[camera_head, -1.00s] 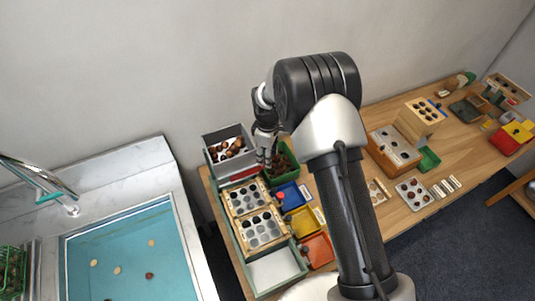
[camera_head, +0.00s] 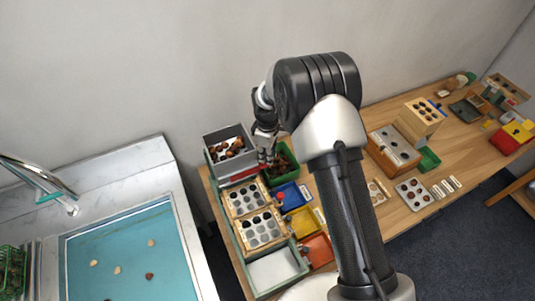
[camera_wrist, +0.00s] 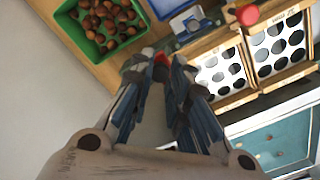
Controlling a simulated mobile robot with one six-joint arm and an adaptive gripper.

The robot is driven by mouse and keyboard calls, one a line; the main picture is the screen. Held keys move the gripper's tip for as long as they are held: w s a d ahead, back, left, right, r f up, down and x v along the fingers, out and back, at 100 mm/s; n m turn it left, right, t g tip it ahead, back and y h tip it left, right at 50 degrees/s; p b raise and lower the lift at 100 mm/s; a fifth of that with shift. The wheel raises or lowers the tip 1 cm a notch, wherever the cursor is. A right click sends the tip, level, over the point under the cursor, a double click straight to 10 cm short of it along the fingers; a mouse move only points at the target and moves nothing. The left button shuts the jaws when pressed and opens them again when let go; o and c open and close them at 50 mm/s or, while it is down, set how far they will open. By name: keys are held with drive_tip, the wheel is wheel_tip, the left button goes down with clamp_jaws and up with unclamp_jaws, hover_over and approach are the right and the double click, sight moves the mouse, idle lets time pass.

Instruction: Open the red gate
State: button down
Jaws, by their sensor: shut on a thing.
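The red gate shows as a narrow red strip (camera_head: 238,177) between the grey hopper (camera_head: 212,141) and the upper hole tray. My gripper (camera_head: 267,163) points down beside the hopper's right side, close to the strip's right end. In the wrist view my gripper (camera_wrist: 160,64) has its fingertips close together around a small red piece (camera_wrist: 161,58), which looks like the gate's handle. Most of that piece is hidden by the fingers. The hopper holds several brown chestnuts.
A green bin (camera_head: 296,161) of chestnuts stands right beside my gripper. Blue (camera_head: 293,202), yellow (camera_head: 304,230) and orange (camera_head: 318,258) bins line the tray's right side. Another red knob (camera_wrist: 247,14) is near the trays. The sink (camera_head: 135,255) is at left.

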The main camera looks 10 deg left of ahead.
drive_tip(key=shift+d, duration=0.1)
drive_tip(key=w+d, duration=0.1)
drive_tip(key=d, duration=0.1)
drive_tip(key=w+d+b, duration=0.1)
drive_tip(key=d, duration=0.1)
drive_tip(key=shift+w, duration=0.3)
drive_tip(key=c, duration=1.5)
unclamp_jaws()
drive_tip(key=shift+r, duration=0.1)
wheel_tip(320, 180, up, 12)
drive_tip(key=shift+f, duration=0.1)
